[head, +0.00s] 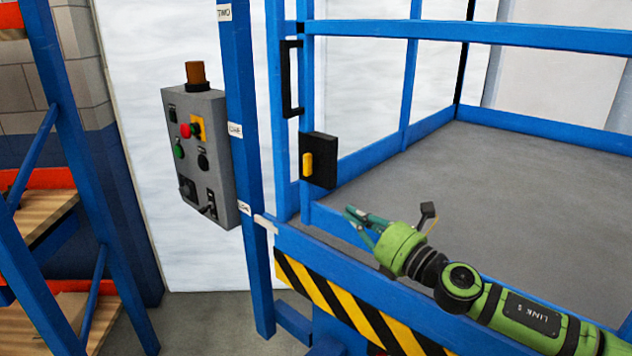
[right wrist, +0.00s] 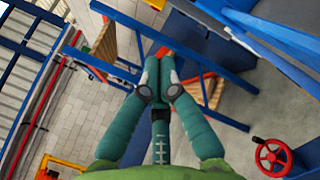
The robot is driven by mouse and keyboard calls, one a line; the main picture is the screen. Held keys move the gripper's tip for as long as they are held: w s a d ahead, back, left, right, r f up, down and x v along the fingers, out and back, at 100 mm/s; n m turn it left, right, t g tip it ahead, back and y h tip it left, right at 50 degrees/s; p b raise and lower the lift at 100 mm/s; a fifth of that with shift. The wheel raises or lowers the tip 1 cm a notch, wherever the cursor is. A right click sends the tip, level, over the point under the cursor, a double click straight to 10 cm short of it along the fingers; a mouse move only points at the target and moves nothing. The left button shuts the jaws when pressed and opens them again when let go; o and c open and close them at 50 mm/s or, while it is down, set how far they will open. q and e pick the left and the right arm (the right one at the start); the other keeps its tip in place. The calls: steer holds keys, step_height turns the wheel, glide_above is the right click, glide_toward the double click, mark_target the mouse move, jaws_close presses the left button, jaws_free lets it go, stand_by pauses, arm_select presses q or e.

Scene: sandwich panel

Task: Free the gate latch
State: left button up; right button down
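The gate latch is a black box (head: 322,158) with an upright yellow handle (head: 307,165), mounted on the blue gate frame in the head view. My right gripper (head: 350,212), green with teal fingers, is below and to the right of the latch, apart from it, pointing left. The right wrist view shows its fingers (right wrist: 159,62) brought together at the tips, with nothing seen between them. The latch is not seen in the right wrist view. My left gripper is not in view.
A black pull handle (head: 290,78) is above the latch. A grey control box (head: 200,155) hangs on the blue post at left. A blue rail with a striped hazard panel (head: 350,310) runs below my right arm. A red valve wheel (right wrist: 272,156) shows in the wrist view.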

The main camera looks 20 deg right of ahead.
steer(key=d+r+n, duration=0.1)
steer(key=n, duration=0.1)
steer(key=d+r+n+g+y, duration=0.1)
steer(key=n, duration=0.2)
steer(key=d+r+n+g, duration=0.1)
steer(key=n, duration=0.1)
steer(key=shift+d+r+n+y, duration=0.15)
steer(key=shift+n+y, duration=0.25)
steer(key=p, duration=0.6)
glide_toward(310, 163)
steer(key=w+a+p, duration=0.1)
steer(key=w+a, duration=0.1)
steer(key=w+a+f+p, duration=0.1)
steer(key=w+a, duration=0.1)
steer(key=shift+w+f, duration=0.1)
steer(key=shift+f, duration=0.05)
steer(key=shift+w+a+f, duration=0.15)
steer(key=shift+w+a, duration=0.1)
steer(key=shift+w, duration=0.5)
